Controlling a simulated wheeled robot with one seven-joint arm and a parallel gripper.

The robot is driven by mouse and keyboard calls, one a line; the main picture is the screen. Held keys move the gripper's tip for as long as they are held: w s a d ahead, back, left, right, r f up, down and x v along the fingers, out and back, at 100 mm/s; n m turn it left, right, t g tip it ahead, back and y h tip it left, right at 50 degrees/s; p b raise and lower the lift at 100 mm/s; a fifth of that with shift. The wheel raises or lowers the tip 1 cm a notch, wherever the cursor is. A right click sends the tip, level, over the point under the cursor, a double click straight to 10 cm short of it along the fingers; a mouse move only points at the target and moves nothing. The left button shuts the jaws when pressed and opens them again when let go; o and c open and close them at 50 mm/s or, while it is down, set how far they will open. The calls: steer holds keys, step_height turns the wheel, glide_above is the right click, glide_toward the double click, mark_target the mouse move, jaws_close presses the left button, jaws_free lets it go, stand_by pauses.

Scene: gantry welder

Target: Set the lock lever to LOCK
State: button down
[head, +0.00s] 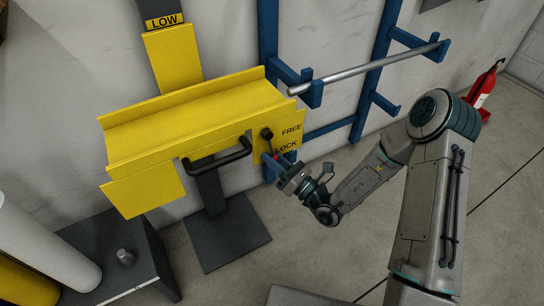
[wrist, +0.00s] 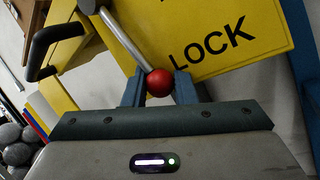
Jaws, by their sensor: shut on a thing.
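The lock lever is a silver rod (wrist: 125,40) with a red ball knob (wrist: 159,83) in the wrist view. In the head view the lever runs down from a dark round pivot (head: 267,133) on the yellow plate, and my gripper partly hides its lower end. My gripper (wrist: 159,90) is shut on the red knob, one finger on each side. It also shows in the head view (head: 278,160), just below the plate's edge. The LOCK label (wrist: 213,43) is right beside the knob; the FREE label (head: 292,129) is higher on the plate.
A black handle (head: 220,160) sticks out left of the lever. A blue rack (head: 365,85) holds a metal bar (head: 370,66) on the wall. A red extinguisher (head: 482,85) stands far right. The floor below the gripper is open.

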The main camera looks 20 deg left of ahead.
steer(key=c, duration=1.2)
jaws_free()
steer(key=p+v, duration=0.2)
steer(key=v, duration=1.2)
steer(key=shift+a, duration=0.1)
